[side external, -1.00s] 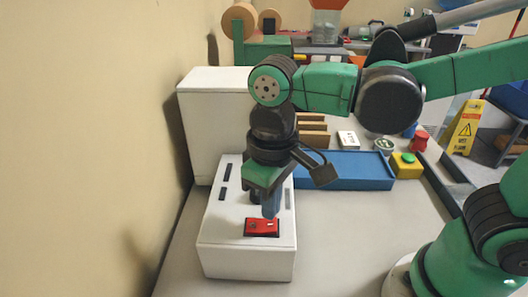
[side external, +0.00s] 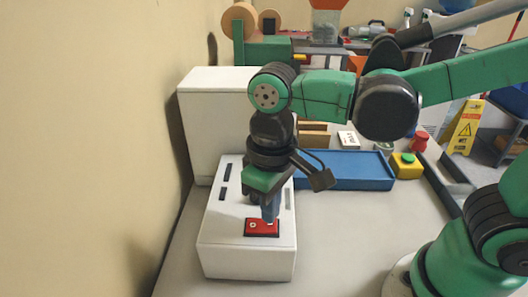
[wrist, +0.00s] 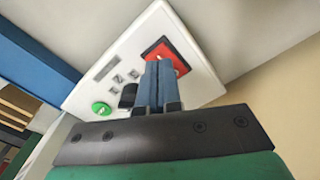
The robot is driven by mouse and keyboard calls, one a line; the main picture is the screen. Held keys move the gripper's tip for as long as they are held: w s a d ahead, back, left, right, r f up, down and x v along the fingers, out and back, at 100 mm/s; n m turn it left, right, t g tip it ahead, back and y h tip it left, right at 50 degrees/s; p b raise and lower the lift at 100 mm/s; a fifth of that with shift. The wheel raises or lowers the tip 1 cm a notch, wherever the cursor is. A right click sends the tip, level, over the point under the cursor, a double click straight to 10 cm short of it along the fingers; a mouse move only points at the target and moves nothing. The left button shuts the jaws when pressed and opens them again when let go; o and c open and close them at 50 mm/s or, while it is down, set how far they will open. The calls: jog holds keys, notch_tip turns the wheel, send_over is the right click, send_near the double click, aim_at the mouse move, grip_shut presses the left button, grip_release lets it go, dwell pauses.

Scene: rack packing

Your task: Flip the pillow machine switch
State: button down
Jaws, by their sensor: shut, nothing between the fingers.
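The machine (side external: 245,260) is a white box with a sloped top panel, standing on the table near the wall. Its red rocker switch (side external: 262,228) sits in a black frame low on the panel; it also shows in the wrist view (wrist: 178,52). My gripper (side external: 269,220) is shut and empty, its blue fingers pointing down at the red switch. The fingertips (wrist: 158,64) overlap the switch in both views and look to be touching it or very close; they hide part of it. A green button (wrist: 101,108) and small grey buttons lie on the same panel.
A taller white block (side external: 215,110) stands behind the panel. A blue tray (side external: 345,172) lies to the right, with a yellow box with a green button (side external: 407,166) beside it. The wall is close on the left. The table front right of the machine is clear.

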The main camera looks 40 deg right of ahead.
jog(key=shift+f, duration=0.75)
dwell(0.3)
jog(key=shift+r, duration=3.5)
jog(key=w+d+f+m+t, duration=0.1)
jog(key=d+t, duration=0.2)
jog(key=d, duration=0.3)
jog(key=w+d+f+m+t, duration=0.2)
jog(key=d+t, duration=0.2)
jog(key=d, duration=0.2)
jog(key=shift+f, duration=0.3)
